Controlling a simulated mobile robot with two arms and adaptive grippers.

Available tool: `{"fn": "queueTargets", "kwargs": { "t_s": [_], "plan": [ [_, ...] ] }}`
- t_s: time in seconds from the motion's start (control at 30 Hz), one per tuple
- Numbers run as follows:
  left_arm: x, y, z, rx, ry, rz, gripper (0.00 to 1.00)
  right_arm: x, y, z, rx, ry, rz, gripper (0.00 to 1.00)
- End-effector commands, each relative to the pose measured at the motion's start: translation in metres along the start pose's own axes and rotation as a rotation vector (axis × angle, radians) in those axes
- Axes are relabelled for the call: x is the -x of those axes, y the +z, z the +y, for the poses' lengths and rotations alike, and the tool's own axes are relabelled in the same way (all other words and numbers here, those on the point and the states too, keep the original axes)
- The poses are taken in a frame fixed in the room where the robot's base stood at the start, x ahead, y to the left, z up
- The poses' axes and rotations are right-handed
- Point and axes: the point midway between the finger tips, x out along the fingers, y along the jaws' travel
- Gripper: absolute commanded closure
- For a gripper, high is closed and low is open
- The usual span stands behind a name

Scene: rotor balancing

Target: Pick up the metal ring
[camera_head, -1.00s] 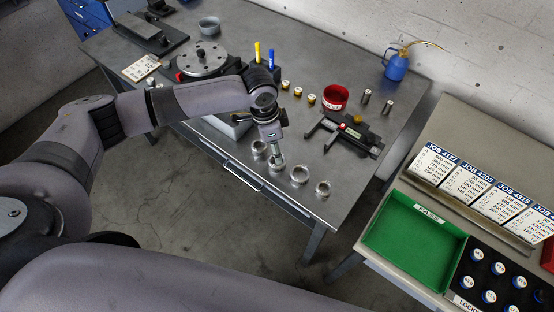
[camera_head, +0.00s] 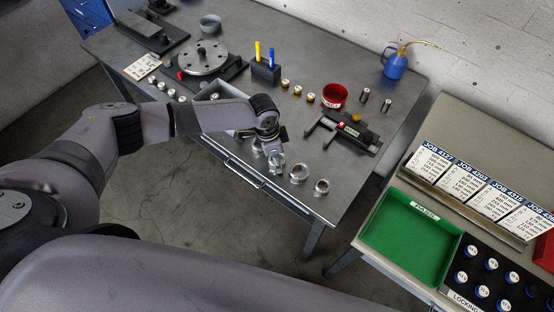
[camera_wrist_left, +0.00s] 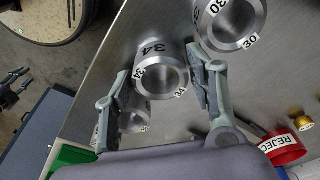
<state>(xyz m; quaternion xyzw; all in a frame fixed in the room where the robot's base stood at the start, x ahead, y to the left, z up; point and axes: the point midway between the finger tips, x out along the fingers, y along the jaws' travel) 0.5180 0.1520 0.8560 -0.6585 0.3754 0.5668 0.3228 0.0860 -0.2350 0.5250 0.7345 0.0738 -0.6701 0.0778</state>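Several metal rings stand along the table's front edge. In the head view they include a ring (camera_head: 275,165) at my left gripper, one (camera_head: 299,173) to its right and another (camera_head: 322,186) farther right. My left gripper (camera_head: 274,148) points down at the table. In the left wrist view its fingers (camera_wrist_left: 160,70) are open, one on each side of the ring marked 34 (camera_wrist_left: 150,54); whether they touch it I cannot tell. A ring marked 30 (camera_wrist_left: 208,28) is beyond the right fingertip. Another ring (camera_wrist_left: 134,122) is partly hidden behind the left finger.
A caliper (camera_head: 345,132) and red reject bin (camera_head: 334,96) lie behind the rings. A rotor fixture (camera_head: 203,60) stands at the back left. A green tray (camera_head: 410,238) is on the right bench. The neighbouring rings are close to the fingers.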

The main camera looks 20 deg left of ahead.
Motion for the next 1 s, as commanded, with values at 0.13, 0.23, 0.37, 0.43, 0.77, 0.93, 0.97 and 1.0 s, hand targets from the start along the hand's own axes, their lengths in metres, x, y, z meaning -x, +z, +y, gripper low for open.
{"fn": "queueTargets", "kwargs": {
  "t_s": [0.13,0.23,0.37,0.43,0.77,0.93,0.97,1.0],
  "plan": [
    [0.0,0.0,0.0,0.0,0.0,0.0,0.61,0.0,0.0,0.0,0.0,0.0,0.0,0.64],
    [0.0,0.0,0.0,0.0,0.0,0.0,0.68,0.0,0.0,0.0,0.0,0.0,0.0,0.64],
    [0.0,0.0,0.0,0.0,0.0,0.0,0.76,0.0,0.0,0.0,0.0,0.0,0.0,0.64],
    [0.0,0.0,0.0,0.0,0.0,0.0,0.81,0.0,0.0,0.0,0.0,0.0,0.0,0.64],
    [0.001,-0.001,0.0,0.0,0.0,0.001,0.86,0.0,0.0,0.0,0.0,0.0,0.0,0.64],
    [0.01,-0.002,-0.001,0.0,0.0,0.002,0.86,-0.002,0.0,0.0,0.0,0.0,0.0,0.64],
    [0.013,-0.003,-0.001,0.0,0.0,0.003,0.86,-0.003,0.0,0.0,0.0,0.0,0.0,0.64],
    [0.018,-0.004,0.0,0.0,0.0,0.003,0.86,-0.003,0.0,0.0,0.0,0.0,0.0,0.64]
  ]
}}
